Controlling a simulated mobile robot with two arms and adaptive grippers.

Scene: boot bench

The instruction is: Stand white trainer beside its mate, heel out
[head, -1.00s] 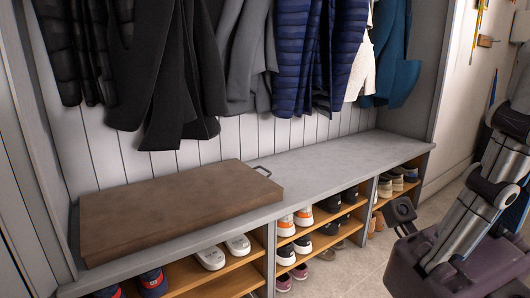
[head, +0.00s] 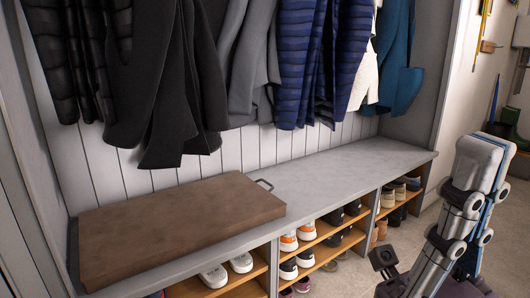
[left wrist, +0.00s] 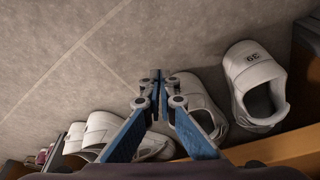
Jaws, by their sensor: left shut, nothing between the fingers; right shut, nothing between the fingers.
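In the head view, two white trainers (head: 241,262) (head: 213,276) sit side by side in a cubby under the bench. My left gripper is not seen there. My right gripper (head: 385,258) is low at the right, shut, clear of the shoes.
The grey bench (head: 345,163) carries a brown cushion (head: 180,222) at its left. Shelves to the right hold orange-and-white trainers (head: 305,231) and dark shoes. More white shoes (left wrist: 98,132) lie left of the left gripper. Coats (head: 300,65) hang above the bench; the tiled floor is open.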

